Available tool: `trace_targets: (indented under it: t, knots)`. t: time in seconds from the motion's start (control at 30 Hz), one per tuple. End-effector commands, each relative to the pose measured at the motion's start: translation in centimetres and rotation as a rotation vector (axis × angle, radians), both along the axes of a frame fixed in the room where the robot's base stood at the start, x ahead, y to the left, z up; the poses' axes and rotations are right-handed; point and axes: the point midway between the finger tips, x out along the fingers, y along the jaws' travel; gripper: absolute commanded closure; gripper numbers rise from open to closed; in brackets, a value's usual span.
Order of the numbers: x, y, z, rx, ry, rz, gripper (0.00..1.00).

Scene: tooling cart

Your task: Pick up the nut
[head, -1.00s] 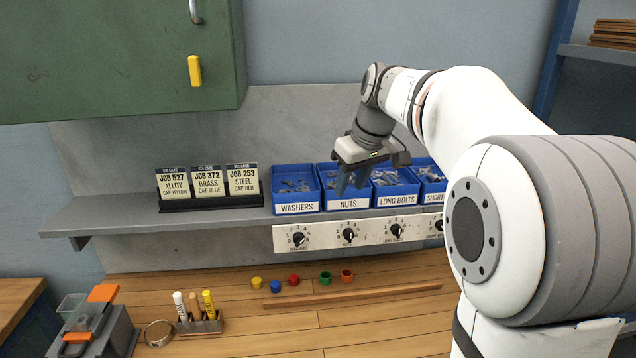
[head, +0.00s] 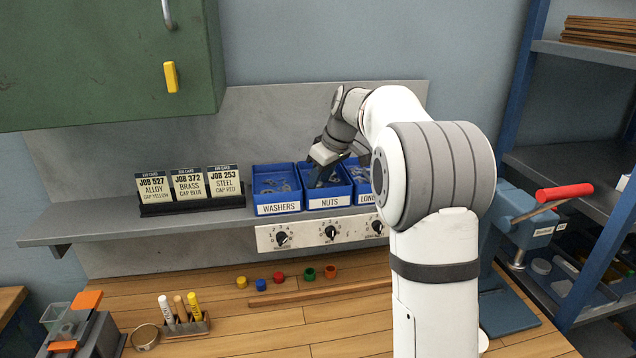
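The blue bin labelled NUTS (head: 329,202) stands on the shelf between the washers bin (head: 277,208) and the long bolts bin (head: 367,198). Grey nuts lie inside it, but single nuts are too small to make out. My gripper (head: 318,180) points down into the nuts bin, its fingers at or below the bin's rim. The fingertips are dark and partly hidden by the arm and bin, so I cannot tell how far apart they are or whether a nut is between them.
Job cards (head: 190,186) stand left of the bins. A panel with dials (head: 320,233) is below them. Coloured caps (head: 279,277) and a wooden strip (head: 320,291) lie on the bench. My arm hides the bins further right.

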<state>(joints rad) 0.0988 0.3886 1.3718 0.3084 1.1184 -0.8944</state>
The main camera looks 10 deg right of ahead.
Motion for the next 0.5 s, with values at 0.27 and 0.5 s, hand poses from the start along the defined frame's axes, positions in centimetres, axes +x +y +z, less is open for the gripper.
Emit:
trace_targets:
  t: [0.27,0.5]
  knots:
    - [0.17,0.21,-0.55,0.001,-0.001,0.000,0.62]
    - [0.15,0.23,-0.53,0.000,0.000,0.001,0.79]
